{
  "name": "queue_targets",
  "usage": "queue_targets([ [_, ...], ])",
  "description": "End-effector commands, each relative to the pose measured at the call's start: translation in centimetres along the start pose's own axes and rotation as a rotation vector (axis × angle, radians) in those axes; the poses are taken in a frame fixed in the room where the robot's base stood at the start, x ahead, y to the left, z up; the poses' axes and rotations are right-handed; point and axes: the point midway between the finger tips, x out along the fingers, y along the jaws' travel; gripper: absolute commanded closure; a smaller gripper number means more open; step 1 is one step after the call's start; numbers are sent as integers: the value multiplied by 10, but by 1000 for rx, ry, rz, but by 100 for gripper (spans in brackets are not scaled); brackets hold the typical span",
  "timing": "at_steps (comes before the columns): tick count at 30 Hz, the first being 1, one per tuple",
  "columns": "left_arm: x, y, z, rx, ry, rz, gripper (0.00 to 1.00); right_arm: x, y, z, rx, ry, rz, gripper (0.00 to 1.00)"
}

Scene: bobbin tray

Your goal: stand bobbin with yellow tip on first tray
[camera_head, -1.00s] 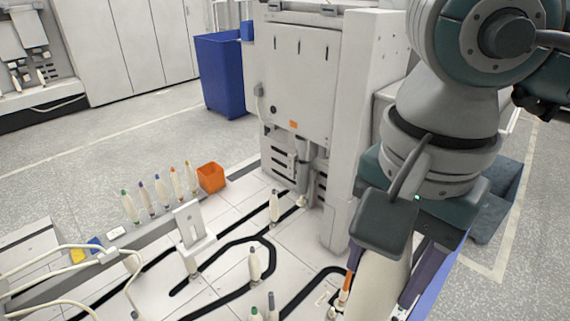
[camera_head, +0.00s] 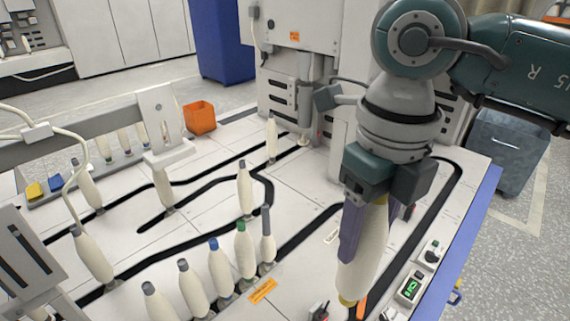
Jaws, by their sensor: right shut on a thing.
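My right gripper (camera_head: 366,240) is shut on a large cream bobbin (camera_head: 366,262). One purple finger lies along its left side. The bobbin is tilted, with a yellow end (camera_head: 348,300) pointing down and a little yellow at its top inside the jaws. It hangs over the front right of the white table (camera_head: 300,215). A small dark part (camera_head: 318,311) and an orange piece (camera_head: 361,308) show near its lower end; I cannot tell whether either belongs to a tray. My left gripper is not in view.
Several bobbins stand in a front row, including a blue-tipped one (camera_head: 220,268) and a green-tipped one (camera_head: 245,250). Others stand along the black track. A white bracket (camera_head: 168,155), an orange bin (camera_head: 199,118) and a control box (camera_head: 410,287) are nearby.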

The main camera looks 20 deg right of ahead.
Motion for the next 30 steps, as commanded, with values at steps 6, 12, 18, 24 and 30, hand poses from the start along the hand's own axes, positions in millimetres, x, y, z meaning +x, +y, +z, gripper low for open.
queue_targets([
  [6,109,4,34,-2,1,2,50,118,-5,6,391,5,3,100],
  [12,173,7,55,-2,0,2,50,188,-9,10,711,13,4,100],
  [18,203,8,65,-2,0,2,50,222,-12,12,899,19,3,100],
  [24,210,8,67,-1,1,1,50,230,-12,13,951,21,3,100],
  [30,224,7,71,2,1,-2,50,245,-12,12,950,22,3,100],
])
